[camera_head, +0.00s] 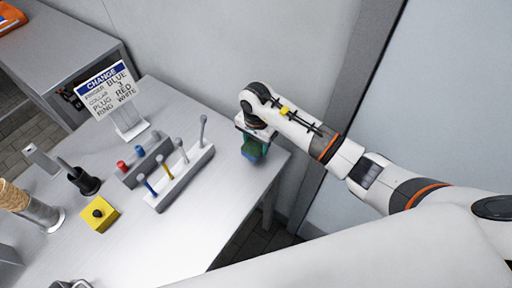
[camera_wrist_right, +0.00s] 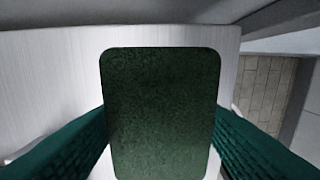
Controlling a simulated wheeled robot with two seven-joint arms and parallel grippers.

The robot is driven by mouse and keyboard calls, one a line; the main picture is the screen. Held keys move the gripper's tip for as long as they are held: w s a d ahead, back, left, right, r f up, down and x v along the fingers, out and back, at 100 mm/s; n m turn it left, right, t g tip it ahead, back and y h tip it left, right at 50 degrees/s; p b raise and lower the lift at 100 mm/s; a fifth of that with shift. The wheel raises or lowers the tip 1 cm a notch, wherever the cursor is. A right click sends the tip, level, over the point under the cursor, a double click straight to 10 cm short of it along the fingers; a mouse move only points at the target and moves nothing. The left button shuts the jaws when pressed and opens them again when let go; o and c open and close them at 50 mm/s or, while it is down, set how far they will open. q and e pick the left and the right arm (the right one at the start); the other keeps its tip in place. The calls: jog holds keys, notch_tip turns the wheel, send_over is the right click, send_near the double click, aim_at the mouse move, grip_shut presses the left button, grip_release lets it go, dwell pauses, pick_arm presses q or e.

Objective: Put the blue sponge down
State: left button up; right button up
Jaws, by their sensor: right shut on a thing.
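My right gripper (camera_head: 257,145), with teal fingers, is at the far right corner of the grey table (camera_head: 200,235). It is shut on the blue sponge (camera_head: 251,153), which shows small and partly hidden below the wrist. In the right wrist view the sponge (camera_wrist_right: 160,115) shows a dark green face between the two teal fingers, over the pale tabletop. I cannot tell whether the sponge touches the table. My left gripper is not in view.
Racks with coloured pegs (camera_head: 181,178) stand left of my gripper. A sign (camera_head: 107,90), a yellow block with a black knob (camera_head: 99,214), a black cup (camera_head: 84,181) and an ice-cream cone (camera_head: 14,197) are further left. The table's right edge is close; the front tabletop is clear.

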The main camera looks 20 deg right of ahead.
aim_at(256, 150)
notch_tip(256, 150, down, 4)
jog(key=shift+r+p, duration=0.25)
jog(key=shift+p, duration=0.05)
jog(key=shift+f, duration=0.2)
jog(key=shift+f, duration=0.2)
jog(key=o, duration=0.9)
jog(key=shift+r, duration=0.1)
